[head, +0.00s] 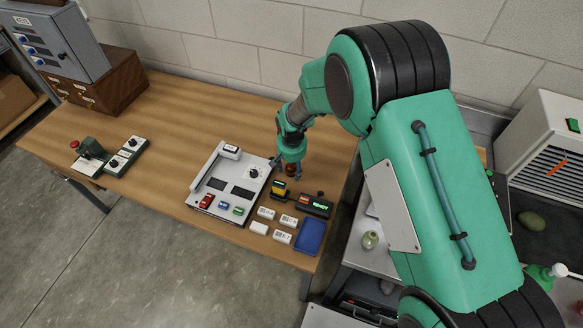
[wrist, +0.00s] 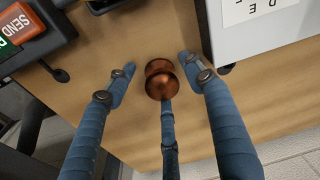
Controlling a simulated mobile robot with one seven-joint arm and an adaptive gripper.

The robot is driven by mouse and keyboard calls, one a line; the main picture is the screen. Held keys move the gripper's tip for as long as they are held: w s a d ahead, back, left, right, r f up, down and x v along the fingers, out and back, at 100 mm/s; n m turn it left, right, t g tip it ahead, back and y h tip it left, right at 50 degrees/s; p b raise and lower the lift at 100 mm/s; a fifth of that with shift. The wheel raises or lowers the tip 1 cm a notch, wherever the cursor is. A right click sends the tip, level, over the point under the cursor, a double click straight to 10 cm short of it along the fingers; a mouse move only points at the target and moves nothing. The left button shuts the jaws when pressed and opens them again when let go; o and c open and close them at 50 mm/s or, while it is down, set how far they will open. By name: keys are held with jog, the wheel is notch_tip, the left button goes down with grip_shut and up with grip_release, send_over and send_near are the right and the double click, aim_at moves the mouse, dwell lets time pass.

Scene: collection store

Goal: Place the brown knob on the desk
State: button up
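The brown knob (wrist: 159,80), round and shiny with a coppery look, shows over the wooden desk (wrist: 115,25) in the wrist view. My gripper (wrist: 155,72) has its blue fingers spread around it. Clear gaps show between the knob and the two side fingers. The middle finger's tip overlaps the knob's lower edge; I cannot tell whether they touch. In the head view my gripper (head: 289,172) points down over the desk (head: 180,105), and the knob (head: 291,170) shows small and dark red-brown beneath it, partly hidden. Whether the knob rests on the wood is hard to tell.
A grey panel (head: 225,196) with switches lies left of my gripper. A yellow device (head: 280,190), a dark device with a green display (head: 316,206), several white blocks (head: 283,237) and a blue tray (head: 309,237) lie in front. The desk behind the panel is clear.

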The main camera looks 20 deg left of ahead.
aim_at(292, 169)
jog(key=shift+r, duration=0.1)
notch_tip(292, 169, up, 12)
jog(key=s+p, duration=0.1)
jog(key=p, duration=0.1)
jog(key=shift+s+d, duration=0.15)
jog(key=shift+d, duration=0.15)
dwell(1.1)
jog(key=s+d+r+m+t, duration=0.1)
jog(key=s+d+r, duration=0.1)
jog(key=d+r, duration=1.1)
jog(key=s+d+r+m+t, duration=0.1)
jog(key=s+d+r, duration=0.1)
jog(key=d+r, duration=1.2)
jog(key=s+d+r+m+t, duration=0.1)
jog(key=s+d+r, duration=0.2)
jog(key=s+d, duration=0.6)
jog(key=s+d+r+m+t, duration=0.1)
jog(key=s+d+r, duration=0.3)
jog(key=s+d, duration=0.5)
jog(key=s, duration=0.4)
jog(key=shift+s+r+m+h, duration=0.3)
jog(key=shift+s, duration=0.05)
